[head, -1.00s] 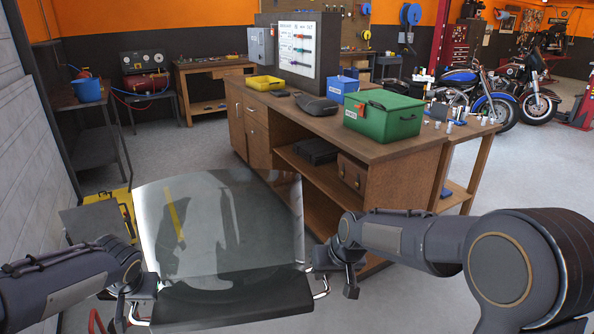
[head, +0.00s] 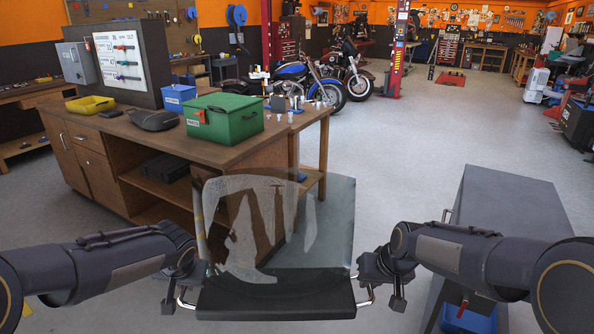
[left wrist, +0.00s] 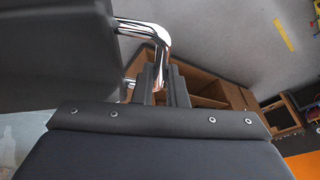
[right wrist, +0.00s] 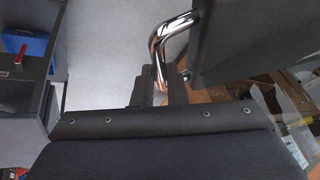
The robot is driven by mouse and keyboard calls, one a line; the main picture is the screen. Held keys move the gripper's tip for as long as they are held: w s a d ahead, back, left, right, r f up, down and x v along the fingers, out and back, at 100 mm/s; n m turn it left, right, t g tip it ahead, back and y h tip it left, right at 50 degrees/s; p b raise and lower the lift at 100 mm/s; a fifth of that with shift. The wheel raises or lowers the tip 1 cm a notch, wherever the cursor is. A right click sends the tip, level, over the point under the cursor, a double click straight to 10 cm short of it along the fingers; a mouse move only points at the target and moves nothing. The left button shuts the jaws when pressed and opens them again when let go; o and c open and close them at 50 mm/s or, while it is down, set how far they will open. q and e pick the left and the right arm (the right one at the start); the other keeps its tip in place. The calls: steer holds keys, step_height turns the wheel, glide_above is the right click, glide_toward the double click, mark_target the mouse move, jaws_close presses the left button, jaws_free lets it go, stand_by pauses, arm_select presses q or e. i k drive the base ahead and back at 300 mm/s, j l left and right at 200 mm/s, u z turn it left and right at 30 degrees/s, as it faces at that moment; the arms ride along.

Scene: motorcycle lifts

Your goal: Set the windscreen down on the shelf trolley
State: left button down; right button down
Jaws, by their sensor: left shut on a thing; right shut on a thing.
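The windscreen (head: 290,225) is a clear, slightly smoky panel on a dark base with a bent chrome handle at each side. It is held upright in front of me. My left gripper (head: 184,286) is shut on its left handle, and that chrome bar shows in the left wrist view (left wrist: 150,35). My right gripper (head: 370,284) is shut on its right handle, which shows in the right wrist view (right wrist: 165,40). A grey trolley (head: 510,195) with a flat, bare top stands to the right, partly hidden by my right arm. It appears to be the shelf trolley.
A wooden workbench (head: 120,128) stands close beyond the windscreen on the left. It carries a green box (head: 222,118), a blue box (head: 178,97) and a yellow tray (head: 90,104). A blue bin (head: 468,318) sits low in the trolley. Open floor lies between bench and trolley.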

mark_target(517, 210)
steer(key=i+l+u, duration=0.1)
steer(key=i, duration=1.25)
steer(key=i+z, duration=0.35)
steer(key=i, duration=0.35)
steer(key=i+j+z, duration=0.3)
steer(key=i, duration=0.45)
steer(key=i+l+z, duration=0.1)
steer(key=i+z, duration=0.7)
steer(key=i+j+z, duration=0.15)
steer(key=i+z, duration=0.25)
steer(key=i+l+z, duration=0.1)
steer(key=z, duration=0.4)
steer(key=i+z, duration=0.55)
steer(key=z, duration=0.4)
steer(key=i+z, duration=0.15)
steer(key=z, duration=0.7)
